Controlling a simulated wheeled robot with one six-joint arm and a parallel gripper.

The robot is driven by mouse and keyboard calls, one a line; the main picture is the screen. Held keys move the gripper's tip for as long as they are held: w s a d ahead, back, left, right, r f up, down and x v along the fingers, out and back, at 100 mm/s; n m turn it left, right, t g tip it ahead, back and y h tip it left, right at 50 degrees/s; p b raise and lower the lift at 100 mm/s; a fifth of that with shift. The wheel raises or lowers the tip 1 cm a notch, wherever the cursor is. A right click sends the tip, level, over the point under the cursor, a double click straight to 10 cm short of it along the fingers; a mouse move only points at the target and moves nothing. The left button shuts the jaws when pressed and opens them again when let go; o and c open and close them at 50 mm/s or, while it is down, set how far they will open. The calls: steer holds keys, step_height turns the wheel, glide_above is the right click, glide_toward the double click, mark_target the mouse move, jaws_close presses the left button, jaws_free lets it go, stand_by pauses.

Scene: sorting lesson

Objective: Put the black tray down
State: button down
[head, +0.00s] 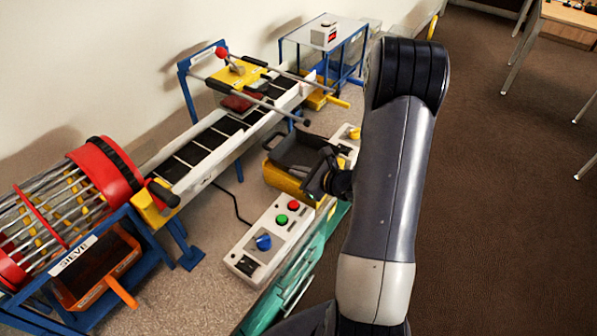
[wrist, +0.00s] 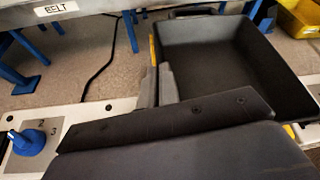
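The black tray (head: 296,150) is an open, empty box in the middle of the head view, level above a yellow holder (head: 284,181). It fills the upper right of the wrist view (wrist: 235,50). My gripper (head: 322,178) is at the tray's near right side. In the wrist view its two grey fingers (wrist: 158,86) are close together on the tray's wall, one on each side. Yellow edges show beside the tray there. I cannot tell whether the tray's underside touches the holder; the tray hides it.
A control box (head: 269,237) with red, green and blue controls stands in front of the holder. The belt (head: 205,143) runs behind, with the sieve drum (head: 62,210) at left. A blue-framed table (head: 322,42) stands farther back. Open floor lies to the right.

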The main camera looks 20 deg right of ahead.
steer(key=c, duration=1.7)
jaws_free()
steer(key=shift+r+p, duration=0.2)
steer(key=shift+p, duration=0.15)
steer(key=v, duration=1.2)
steer(key=shift+f+b, duration=0.1)
steer(key=shift+b, duration=0.2)
steer(key=x, duration=1.2)
steer(key=shift+a, duration=0.1)
steer(key=shift+f, duration=0.3)
steer(key=shift+r, duration=0.3)
